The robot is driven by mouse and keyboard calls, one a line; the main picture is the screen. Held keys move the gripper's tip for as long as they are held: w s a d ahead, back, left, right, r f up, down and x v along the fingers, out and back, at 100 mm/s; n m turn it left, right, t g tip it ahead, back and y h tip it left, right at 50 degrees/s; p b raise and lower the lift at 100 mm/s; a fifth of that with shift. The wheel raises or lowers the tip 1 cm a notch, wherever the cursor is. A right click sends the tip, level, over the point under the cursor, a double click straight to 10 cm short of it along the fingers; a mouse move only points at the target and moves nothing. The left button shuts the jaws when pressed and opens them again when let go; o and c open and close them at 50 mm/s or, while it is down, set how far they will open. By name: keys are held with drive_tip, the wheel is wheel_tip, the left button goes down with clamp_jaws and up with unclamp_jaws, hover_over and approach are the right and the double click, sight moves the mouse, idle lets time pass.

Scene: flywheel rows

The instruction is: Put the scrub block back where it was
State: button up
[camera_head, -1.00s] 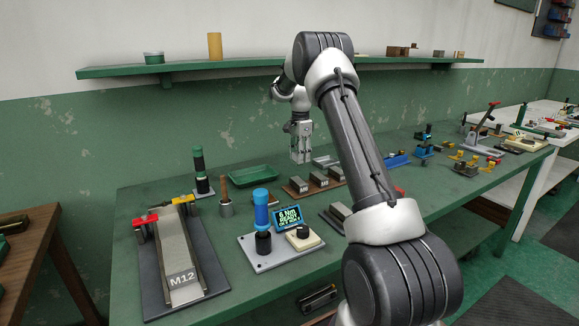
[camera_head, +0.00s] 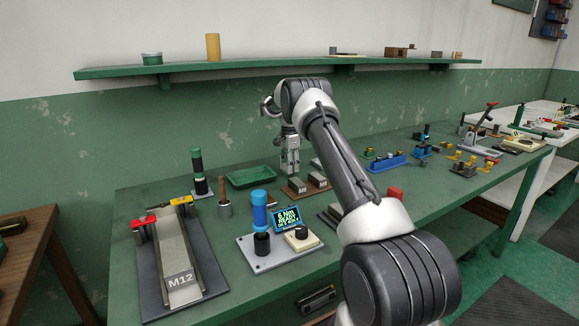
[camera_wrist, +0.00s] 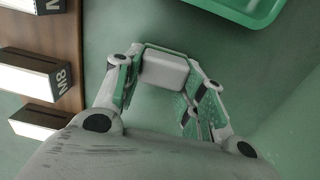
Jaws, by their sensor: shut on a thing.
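In the wrist view, a pale grey-white block (camera_wrist: 165,72), which I take for the scrub block, sits between the fingertips of my gripper (camera_wrist: 163,80). The gripper is shut on it. Behind the block is the green bench surface. In the head view my gripper (camera_head: 290,160) points down over the bench, between the green tray and the wooden rack; the block is too small to make out there. I cannot tell whether the block touches the bench.
A green tray (camera_head: 251,178) lies left of my gripper. A wooden rack (camera_wrist: 20,36) with labelled grey blocks (camera_wrist: 30,76) stands close by. A wooden-handled tool (camera_head: 224,196), a blue driver station (camera_head: 261,214) and a blue fixture (camera_head: 388,162) are nearby. A green shelf (camera_head: 200,69) runs behind.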

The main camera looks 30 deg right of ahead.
drive_tip(key=shift+f, duration=0.2)
drive_tip(key=o, duration=1)
